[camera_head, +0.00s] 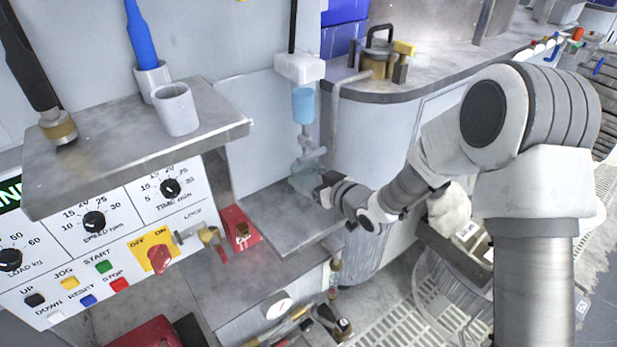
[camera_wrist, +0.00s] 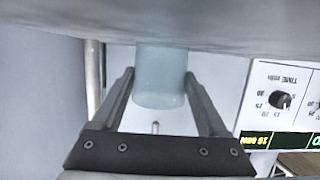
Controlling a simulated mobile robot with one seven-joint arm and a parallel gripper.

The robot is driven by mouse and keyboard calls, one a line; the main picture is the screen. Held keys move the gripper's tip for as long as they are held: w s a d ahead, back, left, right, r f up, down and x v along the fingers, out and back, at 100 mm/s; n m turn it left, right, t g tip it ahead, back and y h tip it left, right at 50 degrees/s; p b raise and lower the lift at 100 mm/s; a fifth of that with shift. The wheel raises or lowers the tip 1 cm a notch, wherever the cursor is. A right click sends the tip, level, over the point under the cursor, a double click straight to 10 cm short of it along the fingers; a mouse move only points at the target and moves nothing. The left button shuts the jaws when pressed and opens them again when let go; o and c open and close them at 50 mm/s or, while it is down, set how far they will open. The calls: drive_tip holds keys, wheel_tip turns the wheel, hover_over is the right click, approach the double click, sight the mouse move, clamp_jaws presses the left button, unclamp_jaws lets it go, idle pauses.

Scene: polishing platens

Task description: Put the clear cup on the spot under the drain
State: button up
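The clear cup (camera_head: 304,179) is a faint bluish see-through vessel below the drain tap (camera_head: 312,153) of a blue-filled reservoir (camera_head: 303,106). It is upright, close over the grey metal shelf (camera_head: 285,217); I cannot tell if it touches. My gripper (camera_head: 318,186) reaches in from the right. In the upside-down wrist view, the cup (camera_wrist: 160,78) sits between the two fingertips of my gripper (camera_wrist: 160,75), both against its sides. A small nozzle tip (camera_wrist: 155,127) shows past its rim. The spot under the cup is hidden.
A control panel (camera_head: 100,240) stands at left, under a metal shelf (camera_head: 110,130) bearing a white cup (camera_head: 175,109). A red block (camera_head: 240,230) lies left of the drain shelf. A rounded counter (camera_head: 440,80) with a weight lies behind. A thin pipe (camera_head: 335,115) stands right of the reservoir.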

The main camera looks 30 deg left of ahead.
drive_tip(key=o, duration=0.3)
drive_tip(key=shift+r, duration=0.15)
drive_tip(key=shift+d+r+p, duration=0.15)
drive_tip(key=shift+d+p, duration=0.05)
drive_tip(key=shift+p, duration=0.1)
drive_tip(key=p+v, duration=0.2)
drive_tip(key=v, duration=0.9)
drive_tip(key=shift+s+d, duration=0.2)
drive_tip(key=shift+s, duration=0.05)
drive_tip(key=shift+w+r, duration=0.1)
